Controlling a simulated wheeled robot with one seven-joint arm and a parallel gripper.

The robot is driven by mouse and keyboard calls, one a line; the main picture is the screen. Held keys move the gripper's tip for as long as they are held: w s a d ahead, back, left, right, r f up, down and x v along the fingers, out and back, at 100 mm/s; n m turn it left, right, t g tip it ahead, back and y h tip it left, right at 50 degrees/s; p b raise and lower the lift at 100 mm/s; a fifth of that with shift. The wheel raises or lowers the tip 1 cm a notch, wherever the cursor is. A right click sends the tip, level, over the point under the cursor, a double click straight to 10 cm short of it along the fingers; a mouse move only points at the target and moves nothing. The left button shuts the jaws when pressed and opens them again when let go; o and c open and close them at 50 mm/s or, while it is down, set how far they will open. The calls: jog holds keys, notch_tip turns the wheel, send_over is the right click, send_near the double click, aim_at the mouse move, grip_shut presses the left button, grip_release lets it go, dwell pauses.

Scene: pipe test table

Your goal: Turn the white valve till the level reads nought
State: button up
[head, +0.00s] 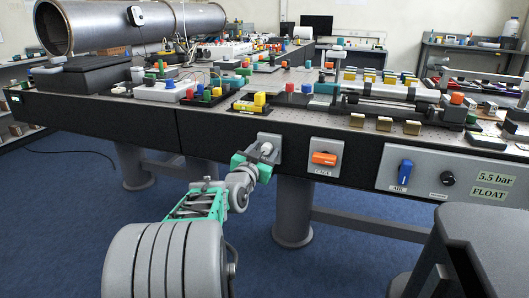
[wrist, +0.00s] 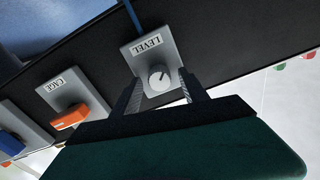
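The white valve (wrist: 159,77) is a round knob with a dark pointer line, on a grey plate marked LEVEL (wrist: 145,47). In the head view the white valve (head: 266,148) sits on the table's front face, partly covered by my gripper (head: 260,157). In the wrist view my gripper (wrist: 160,79) is open, one dark finger on each side of the knob. A gap shows between the knob and each finger, so it does not look gripped. No level reading is legible.
An orange CAGE handle (head: 323,158) is just right of the valve. Further right are a blue AIR handle (head: 404,173), a black knob (head: 448,178) and displays reading 5.5 bar (head: 495,179) and FLOAT (head: 489,194). A table leg (head: 294,210) stands below.

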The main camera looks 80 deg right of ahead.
grip_shut()
dwell(0.3)
jog(key=shift+n, duration=0.5)
jog(key=n, duration=0.3)
jog(key=n+p, duration=0.2)
jog(key=n, duration=0.2)
jog(key=shift+w, duration=0.1)
jog(key=n+p, duration=0.2)
jog(key=n, duration=0.2)
jog(key=shift+n, duration=0.4)
jog(key=shift+w+f+n+p, duration=0.1)
jog(key=shift+n+p, duration=0.85)
jog(key=shift+n, duration=0.55)
